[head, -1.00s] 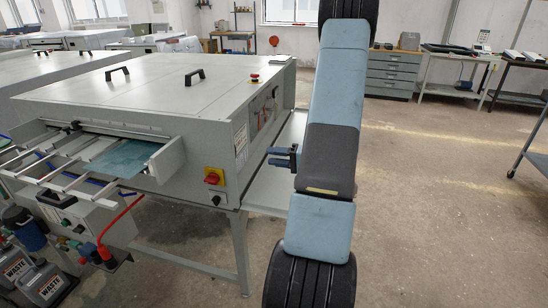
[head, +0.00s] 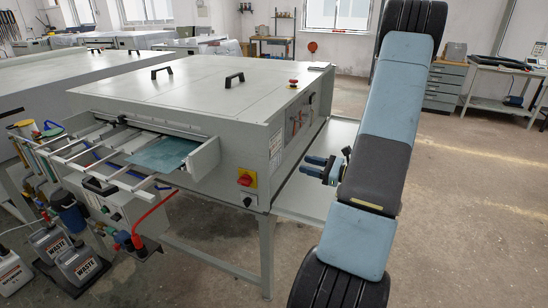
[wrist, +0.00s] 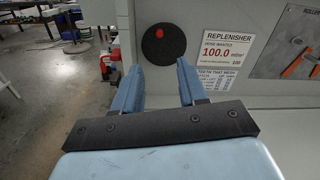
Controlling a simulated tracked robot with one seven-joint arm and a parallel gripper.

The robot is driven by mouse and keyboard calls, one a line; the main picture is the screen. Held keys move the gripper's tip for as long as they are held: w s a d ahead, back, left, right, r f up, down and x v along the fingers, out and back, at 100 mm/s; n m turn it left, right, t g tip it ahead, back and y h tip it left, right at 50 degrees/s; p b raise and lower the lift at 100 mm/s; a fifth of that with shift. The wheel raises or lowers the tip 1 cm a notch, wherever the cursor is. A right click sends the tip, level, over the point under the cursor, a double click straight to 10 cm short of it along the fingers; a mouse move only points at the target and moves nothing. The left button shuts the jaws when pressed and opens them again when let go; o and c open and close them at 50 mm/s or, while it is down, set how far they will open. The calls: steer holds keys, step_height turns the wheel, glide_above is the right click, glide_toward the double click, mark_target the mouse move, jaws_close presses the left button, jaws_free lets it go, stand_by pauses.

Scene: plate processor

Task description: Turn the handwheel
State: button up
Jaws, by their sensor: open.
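The handwheel (wrist: 152,50) is a black disc with a red knob near its upper edge. In the wrist view it is on the grey side wall of the plate processor, left of the REPLENISHER sign. My gripper (wrist: 157,63) is open and empty. The disc shows between and beyond its two blue fingertips; whether they touch it I cannot tell. In the head view my gripper (head: 314,167) points left toward the processor's (head: 225,90) right side. I cannot make out the handwheel there.
The processor's red and yellow switch (head: 245,180) is on its front. A pale side shelf (head: 310,190) extends below my gripper. Waste canisters (head: 80,262) stand at lower left. A drawer cabinet (head: 445,88) stands at the back. The floor on the right is clear.

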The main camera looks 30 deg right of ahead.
steer(key=w+a+m, duration=0.4)
steer(key=w+a, duration=0.4)
steer(key=w, duration=0.3)
stand_by(0.5)
jaws_close()
stand_by(0.3)
